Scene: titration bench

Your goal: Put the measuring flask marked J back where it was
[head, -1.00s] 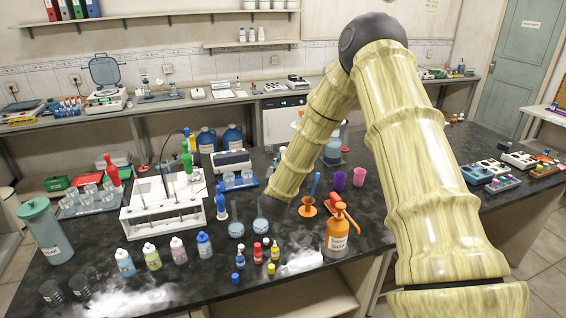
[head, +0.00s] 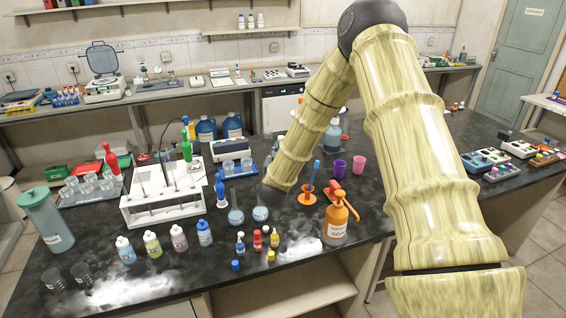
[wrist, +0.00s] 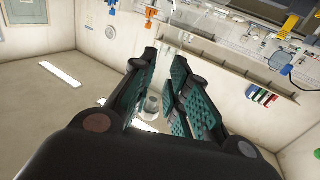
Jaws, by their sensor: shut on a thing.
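Two small round flasks with blue-grey contents stand side by side in the head view, a left flask (head: 236,216) and a right flask (head: 260,213). My gripper (head: 266,192) is dark and comes down at the right flask's neck, partly hidden by my arm. In the wrist view my gripper (wrist: 158,95) has its teal-padded fingers closed around a clear glass piece (wrist: 151,105), which I take to be the measuring flask's neck. No letter J is legible on either flask. I cannot tell whether the held flask touches the bench.
A white stand (head: 168,205) is left of the flasks. Dropper bottles (head: 257,239) stand in front. An orange spray bottle (head: 336,222) and orange funnel holder (head: 307,195) are to the right. A blue tray (head: 240,173) with glasses lies behind.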

